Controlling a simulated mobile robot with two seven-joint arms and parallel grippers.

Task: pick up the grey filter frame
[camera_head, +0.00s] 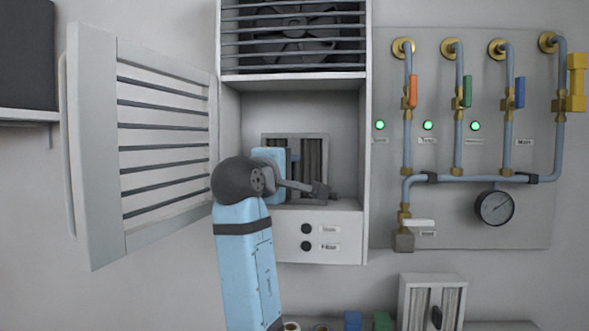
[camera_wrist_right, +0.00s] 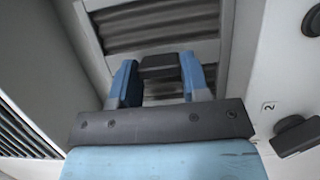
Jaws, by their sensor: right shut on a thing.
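The grey filter frame (camera_head: 316,147) stands upright inside the open cabinet bay, with dark pleats within its grey border. My arm hides its lower left part. In the right wrist view the frame (camera_wrist_right: 213,48) fills the upper middle. My right gripper (camera_head: 289,160) is in front of the frame inside the bay. In the right wrist view its two blue fingers (camera_wrist_right: 160,76) are on either side of the frame's dark handle (camera_wrist_right: 160,62), shut on it. My left gripper is not in view.
The slatted cabinet door (camera_head: 165,150) hangs open at left. A fan grille (camera_head: 293,35) is above the bay; two black knobs (camera_head: 306,237) are below. Pipes with valves (camera_head: 465,176) are at right.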

